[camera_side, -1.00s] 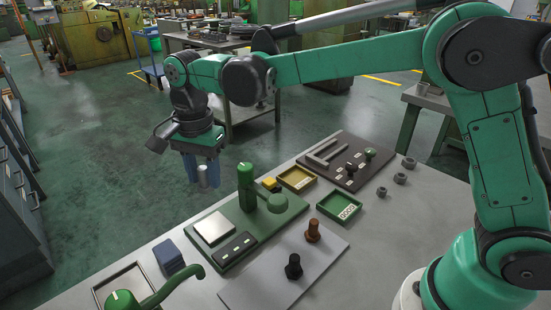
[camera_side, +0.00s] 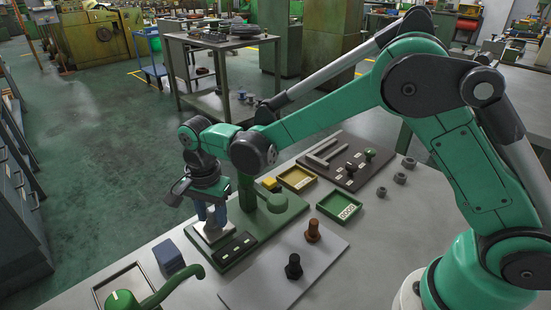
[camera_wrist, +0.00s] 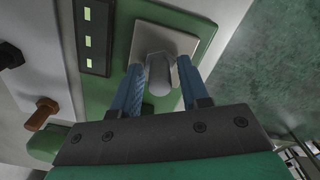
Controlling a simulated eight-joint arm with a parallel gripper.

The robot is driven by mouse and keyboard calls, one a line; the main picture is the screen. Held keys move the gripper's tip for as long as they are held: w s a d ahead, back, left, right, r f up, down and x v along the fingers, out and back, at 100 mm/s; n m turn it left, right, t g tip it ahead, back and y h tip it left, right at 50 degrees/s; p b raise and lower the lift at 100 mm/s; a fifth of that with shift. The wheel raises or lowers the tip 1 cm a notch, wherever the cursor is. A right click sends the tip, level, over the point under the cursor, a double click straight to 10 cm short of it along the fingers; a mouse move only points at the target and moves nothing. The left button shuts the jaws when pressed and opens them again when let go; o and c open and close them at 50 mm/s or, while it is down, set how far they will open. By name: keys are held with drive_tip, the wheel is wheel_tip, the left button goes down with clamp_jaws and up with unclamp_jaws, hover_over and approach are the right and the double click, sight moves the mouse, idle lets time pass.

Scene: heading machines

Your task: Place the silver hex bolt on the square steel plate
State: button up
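The silver hex bolt (camera_wrist: 160,75) is between the two blue fingers of my gripper (camera_wrist: 160,64) in the wrist view, its shank pointing toward the camera. The fingers appear closed on its hex head. The square steel plate (camera_wrist: 190,43) lies directly beyond the bolt. In the side view my gripper (camera_side: 211,218) is low over the plate (camera_side: 216,238), which is partly covered by the fingers. I cannot tell for certain whether the bolt touches the plate.
The plate is on a green base (camera_side: 265,227) with a green column behind my gripper and a slotted black strip (camera_side: 237,246) in front.

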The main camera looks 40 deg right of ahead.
sight(211, 209)
drive_tip(key=o, duration=0.4)
wheel_tip(211, 209, up, 11)
drive_tip(key=s+d+n+t, duration=0.7)
drive_tip(key=s+d+n, duration=0.5)
drive_tip(key=d, duration=0.1)
drive_tip(key=shift+s+n, duration=0.15)
drive_tip(key=shift+n, duration=0.15)
